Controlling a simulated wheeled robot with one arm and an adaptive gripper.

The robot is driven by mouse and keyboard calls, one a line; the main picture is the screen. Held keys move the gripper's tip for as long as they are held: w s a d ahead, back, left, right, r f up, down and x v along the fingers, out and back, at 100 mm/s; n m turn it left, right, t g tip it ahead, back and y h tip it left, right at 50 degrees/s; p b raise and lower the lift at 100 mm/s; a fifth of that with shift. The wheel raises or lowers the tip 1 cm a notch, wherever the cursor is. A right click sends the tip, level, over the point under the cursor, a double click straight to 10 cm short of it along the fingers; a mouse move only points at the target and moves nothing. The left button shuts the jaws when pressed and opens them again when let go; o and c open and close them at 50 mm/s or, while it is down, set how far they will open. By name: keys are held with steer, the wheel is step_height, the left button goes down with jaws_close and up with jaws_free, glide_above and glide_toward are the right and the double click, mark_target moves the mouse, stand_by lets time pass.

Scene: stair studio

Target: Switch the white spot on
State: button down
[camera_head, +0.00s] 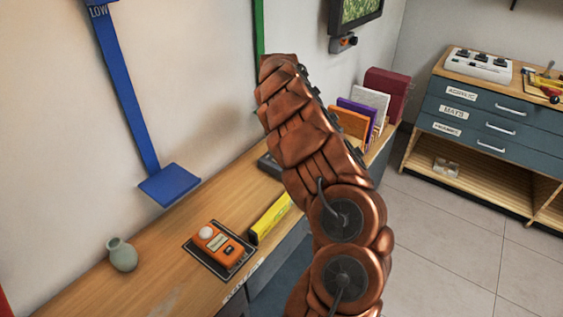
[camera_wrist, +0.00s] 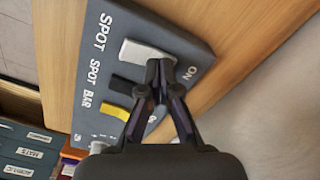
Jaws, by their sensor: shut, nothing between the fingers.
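The white rocker switch (camera_wrist: 138,50) is beside the first SPOT label. A black rocker (camera_wrist: 121,85) and a yellow rocker (camera_wrist: 114,111) sit below it in the picture. My gripper (camera_wrist: 160,68) is shut and empty, its tips over the ON-side end of the white rocker. I cannot tell whether they touch it. In the head view my arm hides the gripper and most of the dark panel (camera_head: 269,165).
The wooden bench (camera_head: 165,250) holds a green vase (camera_head: 122,254), an orange device (camera_head: 216,242) on a dark mat and a yellow level (camera_head: 270,217). Colourful folders (camera_head: 352,118) stand behind my arm. A blue bracket (camera_head: 168,184) hangs by the wall. Floor is clear at right.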

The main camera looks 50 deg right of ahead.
steer(key=shift+r+p, duration=0.65)
steer(key=shift+r, duration=2.55)
steer(key=shift+a, duration=0.1)
steer(key=s+a+r+n, duration=0.1)
steer(key=s+a+r, duration=0.3)
steer(key=a, duration=0.4)
steer(key=s+a+r+n+h, duration=0.1)
steer(key=s+a+r, duration=0.2)
steer(key=a, duration=0.5)
steer(key=s+a+r+n, duration=0.1)
steer(key=s+a+r, duration=0.3)
steer(key=a, duration=0.3)
steer(key=s+a+f+n+g, duration=0.1)
steer(key=s+a+f+n, duration=0.2)
steer(key=s+a, duration=0.6)
steer(key=s+a+f+n+y, duration=0.1)
steer(key=s+a+f+n, duration=0.2)
steer(key=s+a+n, duration=0.2)
steer(key=s+a, duration=0.3)
steer(key=s, duration=0.2)
steer(key=shift+a+g+p, duration=0.3)
steer(key=shift+a+g, duration=0.05)
steer(key=shift+g, duration=0.05)
